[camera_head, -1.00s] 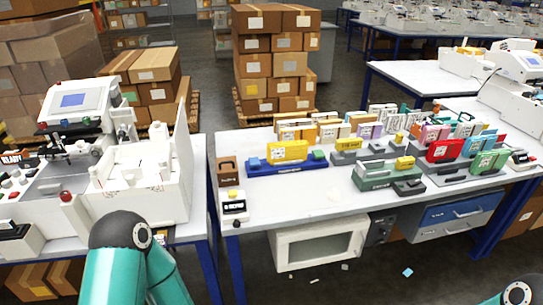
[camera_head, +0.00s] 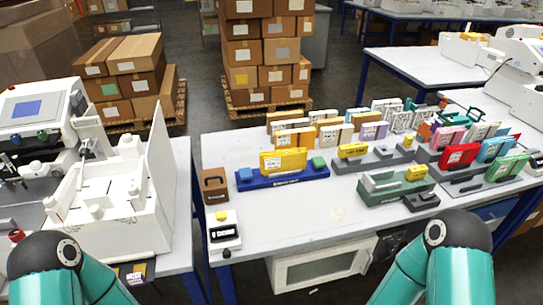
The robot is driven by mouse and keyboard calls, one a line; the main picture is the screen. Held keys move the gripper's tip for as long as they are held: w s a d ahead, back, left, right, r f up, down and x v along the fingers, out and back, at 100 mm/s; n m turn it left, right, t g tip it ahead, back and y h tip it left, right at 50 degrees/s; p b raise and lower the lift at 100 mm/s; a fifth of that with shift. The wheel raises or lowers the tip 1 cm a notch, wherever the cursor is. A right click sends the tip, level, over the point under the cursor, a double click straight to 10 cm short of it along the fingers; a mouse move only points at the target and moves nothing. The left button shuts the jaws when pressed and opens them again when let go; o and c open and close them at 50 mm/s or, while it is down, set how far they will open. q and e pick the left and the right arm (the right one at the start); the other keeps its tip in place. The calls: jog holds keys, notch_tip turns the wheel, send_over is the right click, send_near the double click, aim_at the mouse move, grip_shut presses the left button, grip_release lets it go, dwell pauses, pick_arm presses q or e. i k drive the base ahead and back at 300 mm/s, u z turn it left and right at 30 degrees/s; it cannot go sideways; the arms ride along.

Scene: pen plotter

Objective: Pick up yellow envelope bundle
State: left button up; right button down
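A yellow envelope bundle (camera_head: 284,161) stands upright in a blue holder (camera_head: 258,183) at the left part of the long white table (camera_head: 290,228). A small yellow piece (camera_head: 353,150) sits on a grey holder to its right, and another yellow piece (camera_head: 416,173) on a green-grey holder. My two teal arms come in from the bottom edge, the left one in front of the plotter bench and the right one in front of the long table. Neither gripper shows in the picture, and neither arm touches the bundle.
A white pen plotter machine (camera_head: 112,207) stands on the left bench, with a gap before the long table. Red (camera_head: 458,155) and green (camera_head: 506,167) bundles stand to the right. A brown box (camera_head: 215,185) and small device (camera_head: 223,230) are at the left edge. The front table surface is mostly clear.

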aim_at(273, 162)
jog(key=z, duration=0.25)
jog(key=i, duration=0.75)
jog(key=z, duration=0.75)
